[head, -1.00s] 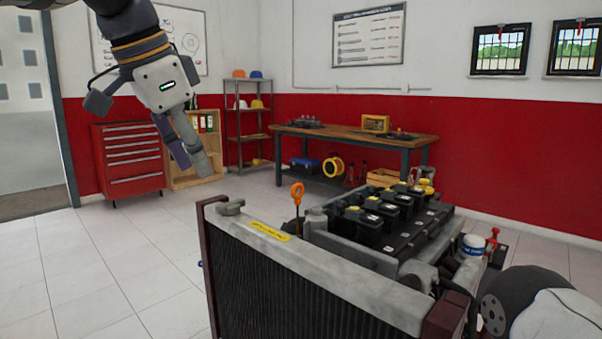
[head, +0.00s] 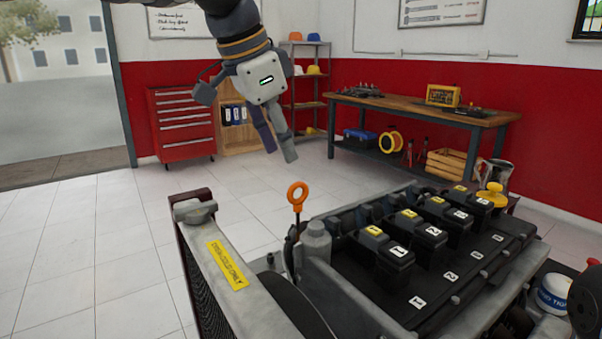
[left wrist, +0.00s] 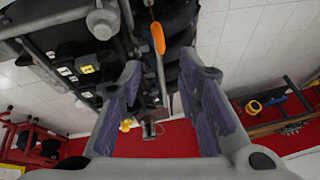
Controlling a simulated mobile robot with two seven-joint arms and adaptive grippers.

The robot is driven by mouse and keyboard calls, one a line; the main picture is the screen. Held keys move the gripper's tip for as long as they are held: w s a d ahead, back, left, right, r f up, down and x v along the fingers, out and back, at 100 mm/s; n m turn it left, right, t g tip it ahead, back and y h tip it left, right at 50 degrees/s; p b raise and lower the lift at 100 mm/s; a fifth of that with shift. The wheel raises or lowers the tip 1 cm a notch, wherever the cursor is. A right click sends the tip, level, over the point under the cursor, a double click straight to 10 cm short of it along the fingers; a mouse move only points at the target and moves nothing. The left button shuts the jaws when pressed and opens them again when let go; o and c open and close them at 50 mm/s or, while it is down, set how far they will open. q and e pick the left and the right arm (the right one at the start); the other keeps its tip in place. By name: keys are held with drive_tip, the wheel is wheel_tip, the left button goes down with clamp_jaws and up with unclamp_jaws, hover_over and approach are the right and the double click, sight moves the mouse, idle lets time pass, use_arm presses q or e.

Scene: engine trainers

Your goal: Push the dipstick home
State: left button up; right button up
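The dipstick has an orange ring handle (head: 298,207) that stands upright above the engine (head: 445,262), between the radiator and the black coil packs. A length of its thin shaft shows below the ring, and its lower end is hidden among engine parts. My left gripper (head: 279,155) hangs above and slightly left of the ring in the head view, apart from it, with its fingers pointing down. In the left wrist view the orange handle (left wrist: 158,38) appears beyond the two spread fingers (left wrist: 160,105), with nothing held between them. My right gripper is not in view.
The radiator (head: 222,258) with a yellow label stands at the front left of the engine. Numbered coil packs (head: 395,252) and a yellow cap (head: 490,195) lie to the right. A wooden workbench (head: 400,105) and a red tool cabinet (head: 182,125) stand behind. Floor at left is clear.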

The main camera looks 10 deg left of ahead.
sight(298, 182)
use_arm(q)
drive_tip(key=x, duration=0.8)
drive_tip(key=shift+f, duration=0.1)
drive_tip(key=shift+w, duration=0.1)
clamp_jaws()
